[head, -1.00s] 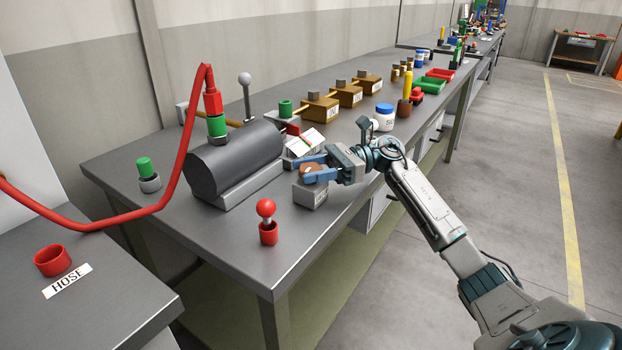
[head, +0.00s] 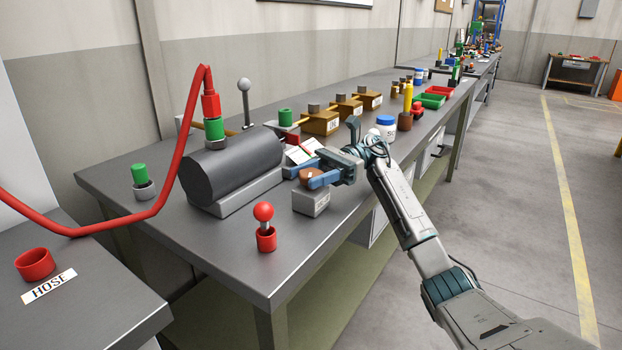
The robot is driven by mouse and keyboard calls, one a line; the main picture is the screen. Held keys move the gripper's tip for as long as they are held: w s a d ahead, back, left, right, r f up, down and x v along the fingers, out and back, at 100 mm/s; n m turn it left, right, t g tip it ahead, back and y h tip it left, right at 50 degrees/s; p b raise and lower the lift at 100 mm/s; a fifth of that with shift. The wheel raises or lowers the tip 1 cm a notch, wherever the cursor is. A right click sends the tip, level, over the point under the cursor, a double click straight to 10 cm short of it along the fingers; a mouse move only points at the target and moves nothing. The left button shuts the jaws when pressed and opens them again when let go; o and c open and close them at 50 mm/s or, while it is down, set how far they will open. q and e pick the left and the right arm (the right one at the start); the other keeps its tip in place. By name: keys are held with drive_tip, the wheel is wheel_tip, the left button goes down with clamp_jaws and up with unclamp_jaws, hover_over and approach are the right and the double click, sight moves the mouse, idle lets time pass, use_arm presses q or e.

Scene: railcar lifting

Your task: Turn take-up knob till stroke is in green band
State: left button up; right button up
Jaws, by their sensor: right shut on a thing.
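The take-up knob (head: 310,174) is a small brown round knob on top of a grey block (head: 312,202) with a label on its front. My right gripper (head: 304,177) is shut on the knob, its blue fingers on either side of it. The stroke gauge (head: 297,155) looks like a white tilted plate just behind the knob. It is partly hidden by my gripper, and its pointer and green band are too small to read. My left gripper is not in view.
A dark grey cylinder (head: 232,165) with a red hose (head: 171,181) stands left of the knob. A red ball-topped pin (head: 264,225) stands in front. Brown blocks (head: 320,122) and a white jar (head: 386,127) are behind. The bench's front edge is clear.

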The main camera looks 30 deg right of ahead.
sight(319, 171)
idle(0.3)
drive_tip(key=o, duration=1)
drive_tip(key=shift+c, duration=0.2)
drive_tip(key=d, duration=0.5)
drive_tip(key=d+b, duration=0.1)
drive_tip(key=d, duration=0.1)
drive_tip(key=shift+w+d, duration=0.25)
drive_tip(key=shift+w, duration=0.15)
